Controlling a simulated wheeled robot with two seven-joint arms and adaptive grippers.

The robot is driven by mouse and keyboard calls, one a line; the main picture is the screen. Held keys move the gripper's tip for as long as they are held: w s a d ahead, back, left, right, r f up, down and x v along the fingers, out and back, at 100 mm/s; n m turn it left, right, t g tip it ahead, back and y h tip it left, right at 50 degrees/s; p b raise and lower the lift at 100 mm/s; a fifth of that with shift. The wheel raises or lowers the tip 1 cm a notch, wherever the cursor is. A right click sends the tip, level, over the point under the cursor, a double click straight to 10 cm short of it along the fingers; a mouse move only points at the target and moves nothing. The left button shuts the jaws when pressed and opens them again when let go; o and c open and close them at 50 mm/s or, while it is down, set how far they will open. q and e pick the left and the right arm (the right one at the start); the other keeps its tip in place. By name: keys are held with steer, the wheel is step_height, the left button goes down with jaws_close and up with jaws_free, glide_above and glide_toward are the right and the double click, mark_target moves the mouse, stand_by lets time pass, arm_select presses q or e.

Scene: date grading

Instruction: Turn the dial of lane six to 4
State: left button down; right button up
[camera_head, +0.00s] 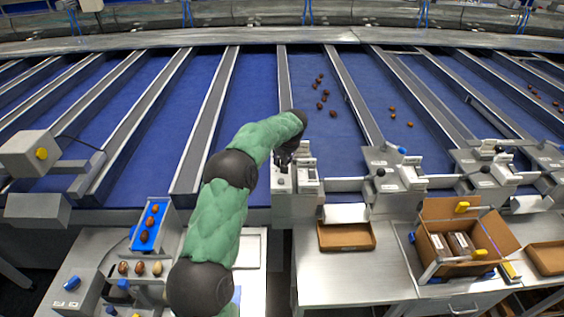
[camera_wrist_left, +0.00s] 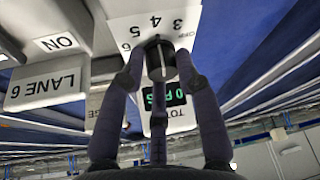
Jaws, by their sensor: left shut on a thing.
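The dial (camera_wrist_left: 159,60) of lane six is a small dark knob with a pale stripe on a light panel (camera_wrist_left: 120,35). Printed numbers, among them 3, 4, 5 and 6, appear upside down beside it. The stripe points toward the number side, but I cannot tell exactly which number it marks. My left gripper (camera_wrist_left: 160,75) is shut on the dial, its dark fingers around it. In the head view my left gripper (camera_head: 284,158) is at the lane's control box (camera_head: 295,205), and the dial is hidden there. My right gripper is not in view.
A "LANE 6" sign (camera_wrist_left: 45,86), an "ON" label (camera_wrist_left: 58,42) and a green-digit display (camera_wrist_left: 176,97) are close by. Blue lanes (camera_head: 255,90) with several dates lie beyond. An empty brown tray (camera_head: 346,237) and an open carton (camera_head: 435,265) stand to the right.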

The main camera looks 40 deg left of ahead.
arm_select(q)
steer(key=shift+w+a+r, duration=0.1)
steer(key=shift+a+r, duration=0.25)
steer(key=shift+r, duration=0.2)
steer(key=c, duration=1.2)
jaws_free()
steer(key=shift+o, duration=1.2)
steer(key=shift+f, duration=0.3)
steer(key=shift+d+r, duration=0.1)
steer(key=shift+d, duration=0.05)
steer(key=shift+d+r, duration=0.1)
steer(key=shift+r, duration=0.2)
steer(key=v, duration=1.1)
